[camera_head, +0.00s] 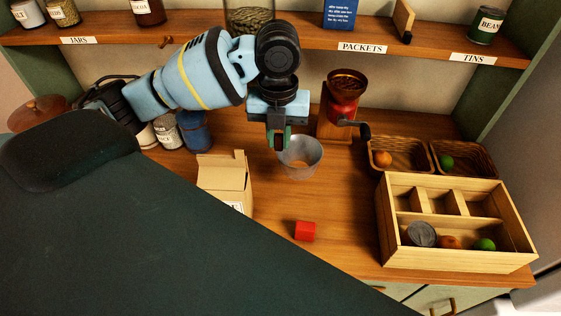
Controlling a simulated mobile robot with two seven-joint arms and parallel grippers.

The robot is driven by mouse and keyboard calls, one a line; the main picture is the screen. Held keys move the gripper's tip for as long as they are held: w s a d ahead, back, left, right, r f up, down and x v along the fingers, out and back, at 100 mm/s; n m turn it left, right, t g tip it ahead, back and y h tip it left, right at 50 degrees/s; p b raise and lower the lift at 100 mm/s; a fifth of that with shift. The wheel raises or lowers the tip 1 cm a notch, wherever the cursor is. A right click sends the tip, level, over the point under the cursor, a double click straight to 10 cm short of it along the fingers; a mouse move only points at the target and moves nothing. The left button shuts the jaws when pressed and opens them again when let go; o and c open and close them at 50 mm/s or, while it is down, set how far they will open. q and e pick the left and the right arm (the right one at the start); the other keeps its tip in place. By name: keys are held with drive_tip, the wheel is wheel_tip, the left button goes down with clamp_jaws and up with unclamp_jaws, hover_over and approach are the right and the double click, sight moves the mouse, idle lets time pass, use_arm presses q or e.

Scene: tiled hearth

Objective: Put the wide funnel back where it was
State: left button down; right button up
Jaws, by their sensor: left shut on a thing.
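The wide funnel (302,157) is a grey, wide-mouthed cone near the middle of the wooden counter, mouth up. An orange-brown patch shows at its bottom. My left gripper (279,138) comes down from above and is shut on the funnel's back left rim. The fingertips partly hide that rim. I cannot tell whether the funnel touches the counter or hangs just above it. My right gripper is not in view.
A red grinder (343,105) with a crank stands just behind right. An open cardboard box (224,178) is front left, a red cube (305,231) in front. Right are wicker baskets (400,163) and a divided wooden crate (457,258). A labelled shelf (300,38) runs above.

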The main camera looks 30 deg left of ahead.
use_arm(q)
wheel_tip(320, 180, down, 9)
drive_tip(key=shift+r, duration=0.15)
idle(0.5)
drive_tip(key=c, duration=1.3)
unclamp_jaws()
drive_tip(key=shift+c, duration=0.2)
wheel_tip(320, 180, up, 12)
